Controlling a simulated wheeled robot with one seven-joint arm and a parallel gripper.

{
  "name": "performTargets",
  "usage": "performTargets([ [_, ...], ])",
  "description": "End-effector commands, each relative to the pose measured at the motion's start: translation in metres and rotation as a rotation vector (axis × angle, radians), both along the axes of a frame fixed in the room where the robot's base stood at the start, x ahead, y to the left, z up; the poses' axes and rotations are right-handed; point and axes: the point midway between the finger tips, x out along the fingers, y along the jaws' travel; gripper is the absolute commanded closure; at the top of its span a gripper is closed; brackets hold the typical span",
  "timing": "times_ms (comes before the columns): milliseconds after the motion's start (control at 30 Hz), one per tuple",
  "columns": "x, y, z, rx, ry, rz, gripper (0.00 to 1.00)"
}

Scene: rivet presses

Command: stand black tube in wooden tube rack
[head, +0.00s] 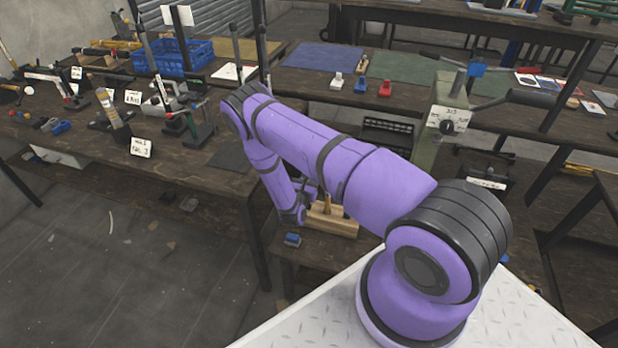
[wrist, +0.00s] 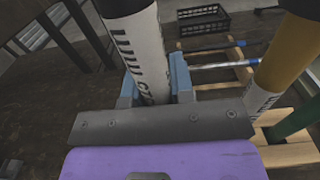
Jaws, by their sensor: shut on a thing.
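My gripper (wrist: 155,82) is shut on a tube in the wrist view, its blue fingers on either side of it. This black tube (wrist: 139,50) has a black end at the top and a white label with black print; its lower end is hidden behind the gripper. The wooden tube rack (wrist: 290,154) is to the right of the held tube, its pale slats running behind. In the head view the rack (head: 332,221) is on the low table, partly behind my arm. The held tube is not clearly visible there.
A yellow-brown tube (wrist: 285,62) with a dark top stands close on the right, beside a green tube (wrist: 295,122). Tubes with blue ends (wrist: 222,65) lie across the slats. A black crate (wrist: 203,21) is behind. A small blue object (head: 292,239) sits left of the rack.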

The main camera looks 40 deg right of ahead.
Motion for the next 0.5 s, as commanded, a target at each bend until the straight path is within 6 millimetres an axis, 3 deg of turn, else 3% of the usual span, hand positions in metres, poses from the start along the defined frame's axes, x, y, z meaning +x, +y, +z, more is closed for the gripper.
performTargets([
  [500,0.0,-0.0002,-0.0109,-0.001,-0.001,0.0,1.0],
])
